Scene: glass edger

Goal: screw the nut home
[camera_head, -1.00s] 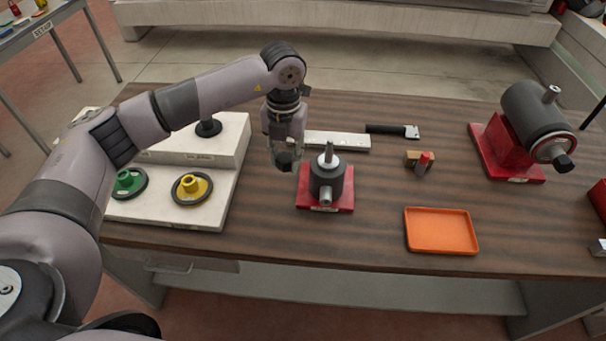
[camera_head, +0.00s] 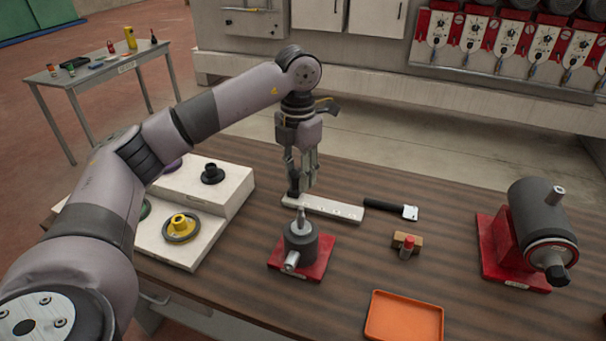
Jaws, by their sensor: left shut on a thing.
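My left gripper (camera_head: 302,182) points down and is shut on a small black piece (camera_head: 293,187), which looks like the nut; the fingers partly hide it. The grey cylindrical fixture (camera_head: 301,246) stands on a red base (camera_head: 322,265) on the bench. A bare metal stud (camera_head: 300,222) rises upright from its top. In the picture the gripper is just above the stud and apart from it; I cannot tell the exact depth. My right gripper is not in view.
A white stepped stand (camera_head: 228,190) with a yellow-hubbed wheel (camera_head: 181,227) is at left. A white bar (camera_head: 335,209), a black-handled tool (camera_head: 385,207), a small red-topped block (camera_head: 407,245), an orange tray (camera_head: 404,318) and a red-based motor (camera_head: 530,225) stand around the fixture.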

